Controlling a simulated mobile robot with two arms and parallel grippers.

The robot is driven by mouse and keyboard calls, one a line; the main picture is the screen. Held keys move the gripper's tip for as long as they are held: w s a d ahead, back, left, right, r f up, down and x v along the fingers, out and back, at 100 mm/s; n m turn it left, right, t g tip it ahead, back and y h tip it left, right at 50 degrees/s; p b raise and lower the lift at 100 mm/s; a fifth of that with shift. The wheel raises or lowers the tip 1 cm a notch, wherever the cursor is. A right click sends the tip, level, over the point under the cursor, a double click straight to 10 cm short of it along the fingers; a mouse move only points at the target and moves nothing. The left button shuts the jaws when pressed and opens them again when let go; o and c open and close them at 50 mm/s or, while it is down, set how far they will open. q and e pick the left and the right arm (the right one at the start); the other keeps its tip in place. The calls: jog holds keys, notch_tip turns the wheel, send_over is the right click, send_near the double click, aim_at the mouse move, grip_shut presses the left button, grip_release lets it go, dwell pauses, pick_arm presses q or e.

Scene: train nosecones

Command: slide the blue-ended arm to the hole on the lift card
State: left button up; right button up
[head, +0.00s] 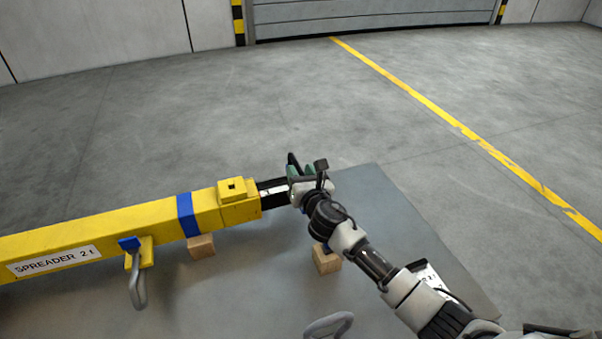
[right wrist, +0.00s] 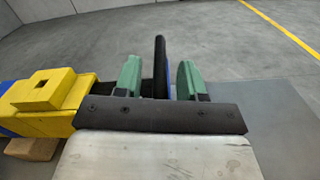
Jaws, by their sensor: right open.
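The yellow spreader beam (head: 100,228) lies along the left, with a blue band near its right end. A black inner arm (head: 270,192) with a pale marked strip sticks out of the yellow collar (head: 238,203). My right gripper (head: 301,172) is at that arm's outer end. In the right wrist view its green fingers (right wrist: 160,78) are open, on either side of a black upright plate (right wrist: 160,60) with a sliver of blue (right wrist: 172,88) beside it. Gaps show between fingers and plate. A white card (head: 430,275) is mostly hidden behind my right arm. My left gripper is out of view.
The beam and arm rest over a grey table (head: 380,205) on wooden blocks (head: 202,246) and (head: 326,262). A grey shackle (head: 138,285) hangs from a blue-topped lug; another grey loop (head: 330,325) is at the front edge. The far right of the table is clear.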

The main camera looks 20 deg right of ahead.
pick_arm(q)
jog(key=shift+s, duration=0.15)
pick_arm(e)
jog(key=shift+c, duration=1.1)
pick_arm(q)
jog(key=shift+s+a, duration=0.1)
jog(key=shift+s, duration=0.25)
pick_arm(e)
grip_shut()
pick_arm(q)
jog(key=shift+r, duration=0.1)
pick_arm(e)
jog(key=d, duration=0.8)
jog(key=shift+d, duration=0.15)
jog(key=shift+w, duration=0.1)
jog(key=shift+o, duration=1.1)
grip_release()
